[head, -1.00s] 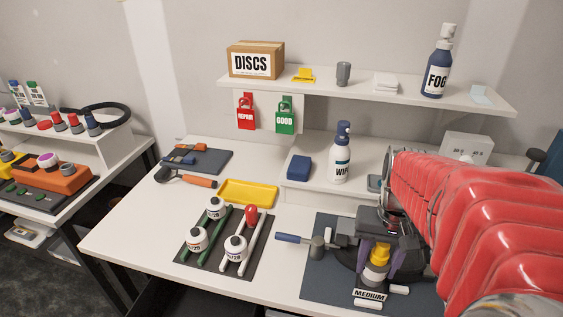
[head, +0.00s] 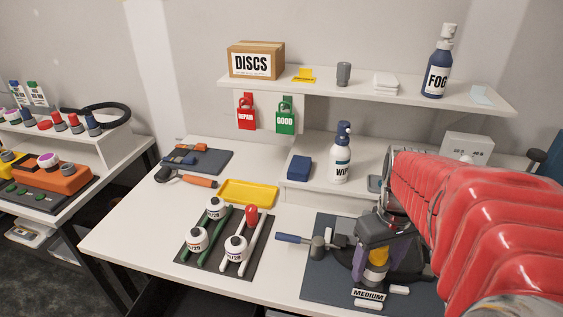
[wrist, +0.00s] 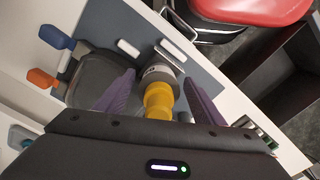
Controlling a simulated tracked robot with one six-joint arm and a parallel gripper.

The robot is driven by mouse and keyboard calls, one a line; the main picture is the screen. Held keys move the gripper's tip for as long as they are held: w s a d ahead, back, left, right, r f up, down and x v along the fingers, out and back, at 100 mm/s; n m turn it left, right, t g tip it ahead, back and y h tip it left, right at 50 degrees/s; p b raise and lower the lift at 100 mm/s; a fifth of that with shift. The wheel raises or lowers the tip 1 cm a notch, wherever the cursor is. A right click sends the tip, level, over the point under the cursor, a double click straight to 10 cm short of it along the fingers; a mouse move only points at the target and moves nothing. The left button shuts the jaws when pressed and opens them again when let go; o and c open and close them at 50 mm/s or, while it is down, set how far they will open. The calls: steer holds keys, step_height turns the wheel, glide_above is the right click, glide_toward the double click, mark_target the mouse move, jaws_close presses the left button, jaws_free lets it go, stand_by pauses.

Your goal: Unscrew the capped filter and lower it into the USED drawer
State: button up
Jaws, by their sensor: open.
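The capped filter shows its yellow cap (head: 377,257) above the dark mat in the head view. In the wrist view the yellow cap (wrist: 158,100) stands in line with a grey round part (wrist: 160,74). My gripper (head: 374,265) is open, with its purple fingers on either side of the cap. In the wrist view my gripper (wrist: 160,86) shows gaps between the fingers and the cap. The gripper body hides part of the filter in the head view. I see no label reading USED.
A MEDIUM sign (head: 369,295) stands in front of the filter. A dark rack (head: 209,262) with several white bottles and a yellow tray (head: 248,193) are farther left. The WIPE bottle (head: 340,160) stands behind.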

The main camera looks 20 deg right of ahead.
stand_by(0.3)
steer(key=m, duration=0.5)
steer(key=shift+m, duration=0.3)
steer(key=m, duration=1.5)
steer(key=shift+c, duration=0.4)
steer(key=c, duration=1.2)
steer(key=shift+o, duration=0.2)
